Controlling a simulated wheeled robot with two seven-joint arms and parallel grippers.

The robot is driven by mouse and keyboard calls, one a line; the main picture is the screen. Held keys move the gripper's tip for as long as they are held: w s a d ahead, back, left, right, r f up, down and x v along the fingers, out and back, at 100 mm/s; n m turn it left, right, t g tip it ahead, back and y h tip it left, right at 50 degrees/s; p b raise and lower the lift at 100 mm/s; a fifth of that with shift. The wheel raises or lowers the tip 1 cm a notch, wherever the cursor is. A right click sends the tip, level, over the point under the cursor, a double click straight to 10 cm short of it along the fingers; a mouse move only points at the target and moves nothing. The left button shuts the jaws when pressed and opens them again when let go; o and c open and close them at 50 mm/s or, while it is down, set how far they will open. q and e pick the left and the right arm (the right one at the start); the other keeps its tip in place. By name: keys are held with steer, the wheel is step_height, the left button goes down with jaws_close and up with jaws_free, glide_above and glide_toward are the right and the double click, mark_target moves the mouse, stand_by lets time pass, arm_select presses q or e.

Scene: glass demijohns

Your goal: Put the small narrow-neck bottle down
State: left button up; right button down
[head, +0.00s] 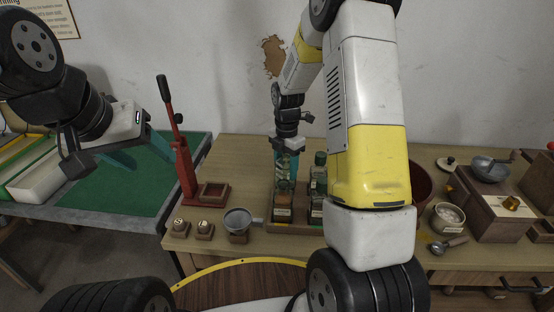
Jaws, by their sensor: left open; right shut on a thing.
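The small narrow-neck bottle (284,171) is greenish glass and upright between the teal fingers of my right gripper (286,168). The gripper points down and is shut on its neck. The bottle is over the left part of a wooden crate (300,229); I cannot tell whether its base rests there. Other labelled dark bottles (318,184) stand in the crate just to the right, partly hidden by my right arm. My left gripper (140,152) is open and empty, over the green mat at the left.
A red lever corker (183,170) stands left of the crate on the wooden table (234,153). A grey funnel (238,220) and two small wooden blocks (205,228) are near the front edge.

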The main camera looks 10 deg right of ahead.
mark_target(286, 157)
step_height(286, 157, up, 9)
steer(key=shift+f, duration=0.1)
steer(key=shift+m, duration=0.6)
step_height(286, 157, down, 2)
steer(key=m, duration=0.4)
steer(key=shift+a+f+m, duration=0.1)
steer(key=shift+m, duration=0.2)
steer(key=f+m, duration=0.1)
steer(key=m, duration=0.2)
steer(key=shift+f+m, duration=0.4)
steer(key=shift+f, duration=3.35)
steer(key=shift+f, duration=0.55)
steer(key=c, duration=0.5)
jaws_free()
